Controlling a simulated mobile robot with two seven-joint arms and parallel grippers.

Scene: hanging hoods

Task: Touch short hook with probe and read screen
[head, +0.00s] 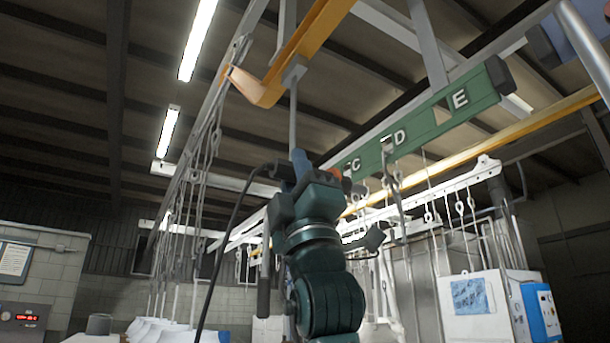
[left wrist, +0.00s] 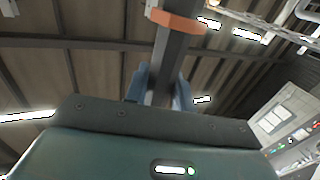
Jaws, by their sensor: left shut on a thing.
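My left gripper (head: 301,163) is raised in the middle of the head view, its blue fingers shut on a dark probe (head: 283,172). A black cable (head: 232,230) runs down from it. In the left wrist view the probe (left wrist: 174,50) is a dark bar with an orange band, between the blue fingers (left wrist: 160,88). Several metal hooks (head: 392,185) hang below the green lettered beam (head: 430,118), right of the gripper. I cannot tell which is the short hook, and no contact is clear. A red-lit screen (head: 27,317) is at lower left. My right gripper is not in view.
An orange beam (head: 300,45) and a grey vertical rod (head: 293,112) are above the gripper. Long hooks hang from a rail (head: 205,150) at left. A white cabinet (head: 480,300) stands at lower right. Open air lies between gripper and left hooks.

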